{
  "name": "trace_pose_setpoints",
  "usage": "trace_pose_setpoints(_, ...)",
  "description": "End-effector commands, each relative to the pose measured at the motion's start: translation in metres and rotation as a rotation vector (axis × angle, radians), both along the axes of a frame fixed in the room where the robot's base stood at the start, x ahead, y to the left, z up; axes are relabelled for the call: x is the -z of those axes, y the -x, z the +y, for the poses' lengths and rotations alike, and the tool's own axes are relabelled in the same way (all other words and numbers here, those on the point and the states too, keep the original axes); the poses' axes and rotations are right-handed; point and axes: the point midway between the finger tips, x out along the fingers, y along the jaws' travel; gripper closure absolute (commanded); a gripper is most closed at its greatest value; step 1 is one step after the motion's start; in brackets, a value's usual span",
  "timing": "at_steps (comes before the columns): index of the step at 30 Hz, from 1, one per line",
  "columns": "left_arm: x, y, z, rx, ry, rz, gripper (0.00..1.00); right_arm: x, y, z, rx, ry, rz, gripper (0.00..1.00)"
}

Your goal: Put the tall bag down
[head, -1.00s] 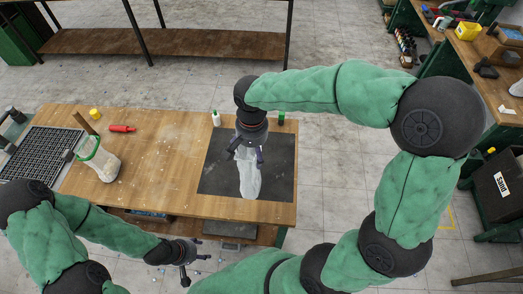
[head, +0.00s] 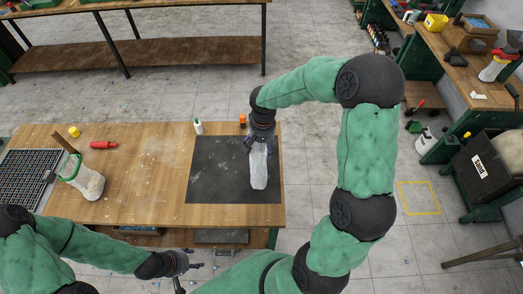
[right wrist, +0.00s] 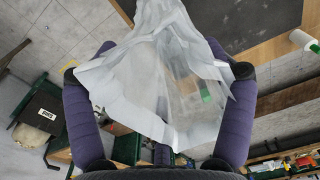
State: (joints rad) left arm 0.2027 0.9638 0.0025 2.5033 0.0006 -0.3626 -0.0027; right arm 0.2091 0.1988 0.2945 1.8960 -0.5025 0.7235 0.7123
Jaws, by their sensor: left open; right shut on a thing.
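The tall bag (head: 258,168) is pale, translucent and slim. It hangs upright below my right gripper (head: 261,138), which is shut on its top. In the head view the bag shows against the right part of the dark mat (head: 215,175) on the wooden table. I cannot tell whether its bottom touches the mat. In the right wrist view the crumpled bag (right wrist: 155,70) fills the space between the two purple fingers (right wrist: 160,85), and its lower end runs toward the table. My left gripper (head: 180,270) is open and empty in front of the table's near edge.
A pale container with a green band (head: 90,182) stands at the table's left, near a black grid (head: 25,172). A red tool (head: 103,145) and yellow item (head: 74,131) lie behind. A white bottle (head: 198,127) and orange item (head: 242,120) stand behind the mat.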

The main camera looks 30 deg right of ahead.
Motion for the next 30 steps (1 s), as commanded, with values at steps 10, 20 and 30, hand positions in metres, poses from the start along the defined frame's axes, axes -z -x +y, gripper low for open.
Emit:
trace_pose_setpoints(10,-0.004,0.0,0.0,0.0,0.0,0.0,0.43,0.028,0.001,0.001,0.001,-0.001,0.0,0.76)
trace_pose_setpoints(20,-0.001,0.0,0.0,0.0,0.0,0.0,0.43,0.031,0.001,0.001,0.001,-0.001,0.001,0.0)
trace_pose_setpoints(30,-0.002,0.0,0.0,0.0,0.0,0.0,0.43,0.03,0.001,0.001,0.001,-0.001,0.001,0.0)
